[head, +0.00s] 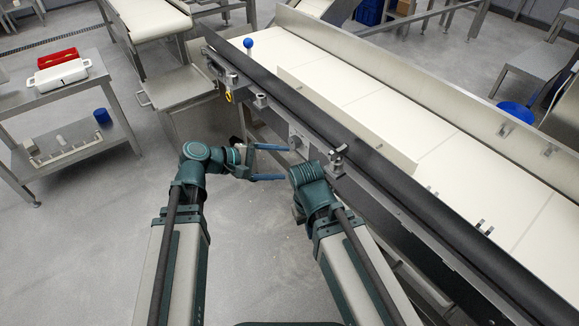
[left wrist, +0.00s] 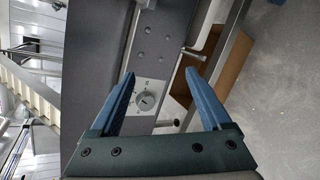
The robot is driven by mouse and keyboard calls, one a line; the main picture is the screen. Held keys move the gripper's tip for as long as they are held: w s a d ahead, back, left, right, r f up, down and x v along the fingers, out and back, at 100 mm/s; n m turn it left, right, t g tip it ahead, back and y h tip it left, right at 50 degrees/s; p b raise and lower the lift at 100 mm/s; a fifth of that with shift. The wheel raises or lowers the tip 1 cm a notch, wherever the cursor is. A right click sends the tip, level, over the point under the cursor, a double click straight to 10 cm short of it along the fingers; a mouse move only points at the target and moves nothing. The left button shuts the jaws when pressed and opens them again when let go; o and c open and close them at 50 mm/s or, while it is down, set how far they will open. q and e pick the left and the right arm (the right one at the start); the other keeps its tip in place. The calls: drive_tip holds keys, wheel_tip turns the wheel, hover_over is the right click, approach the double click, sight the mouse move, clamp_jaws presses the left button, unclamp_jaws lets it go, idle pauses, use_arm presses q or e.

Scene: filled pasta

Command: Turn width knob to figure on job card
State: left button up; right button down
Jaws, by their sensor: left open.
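The width knob (left wrist: 147,100) is a small round grey dial on a pale plate with marks around it, in the left wrist view. It sits on the side of the dark machine panel; its setting is too small to read. My left gripper (head: 287,162) is open, with two blue fingers pointing at the conveyor's side. In the left wrist view, the gripper (left wrist: 160,74) has the knob showing between its fingers, nearer the left one; I see no contact. My right arm ends beside the conveyor, and its fingers are hidden. I cannot make out a job card.
A long conveyor with a white belt (head: 450,165) and dark side rail runs diagonally at the right. A steel shelf cart (head: 50,95) with a white container (head: 62,75) stands at left. The floor between is clear.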

sight(291, 144)
use_arm(q)
drive_tip(key=w+a+f+n+t+h+b, duration=0.2)
drive_tip(key=w+a+f+n+t+b, duration=0.45)
drive_tip(key=b, duration=0.55)
drive_tip(key=shift+g, duration=0.45)
drive_tip(key=x, duration=1.2)
drive_tip(key=shift+s+d+r, duration=0.1)
drive_tip(key=shift+r, duration=0.3)
clamp_jaws()
